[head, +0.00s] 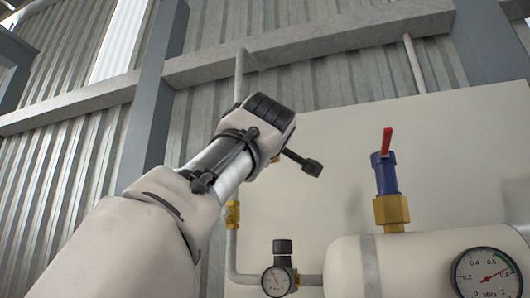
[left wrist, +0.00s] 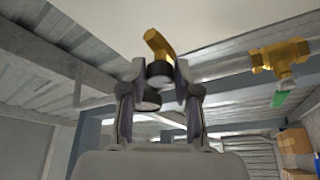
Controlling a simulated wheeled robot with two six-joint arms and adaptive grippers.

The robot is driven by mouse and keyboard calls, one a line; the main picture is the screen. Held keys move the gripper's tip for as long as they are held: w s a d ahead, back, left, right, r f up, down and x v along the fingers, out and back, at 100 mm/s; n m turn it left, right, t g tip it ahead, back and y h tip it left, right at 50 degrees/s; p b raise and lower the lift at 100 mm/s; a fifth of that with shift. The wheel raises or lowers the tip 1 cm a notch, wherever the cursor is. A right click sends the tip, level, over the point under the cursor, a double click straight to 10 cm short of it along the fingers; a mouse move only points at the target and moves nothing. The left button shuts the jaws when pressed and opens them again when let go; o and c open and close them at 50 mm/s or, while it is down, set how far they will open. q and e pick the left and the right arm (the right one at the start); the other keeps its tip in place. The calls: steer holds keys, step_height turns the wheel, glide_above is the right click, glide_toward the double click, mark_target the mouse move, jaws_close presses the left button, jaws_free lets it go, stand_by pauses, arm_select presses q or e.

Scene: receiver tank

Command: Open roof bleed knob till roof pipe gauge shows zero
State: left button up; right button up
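In the left wrist view my left gripper (left wrist: 160,78) points up towards the roof pipework with its two fingers apart. A dark round knob (left wrist: 160,69) below a brass elbow (left wrist: 158,43) shows between the fingertips. A second dark round part (left wrist: 147,102) shows lower between the fingers; I cannot tell its face or reading. I see no clear grip on the knob, and contact is hard to judge. In the head view my left arm reaches up from the lower left, and the fingers cannot be made out. My right gripper is not in view.
A brass valve with a green handle (left wrist: 280,60) is right of my left gripper. In the head view are a white tank with a dial gauge (head: 487,275) near 0.8 MPa, a red-handled valve (head: 387,175) and a smaller gauge (head: 277,280). Roof beams (head: 330,45) run above.

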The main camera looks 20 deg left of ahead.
arm_select(q)
steer(key=o, duration=0.3)
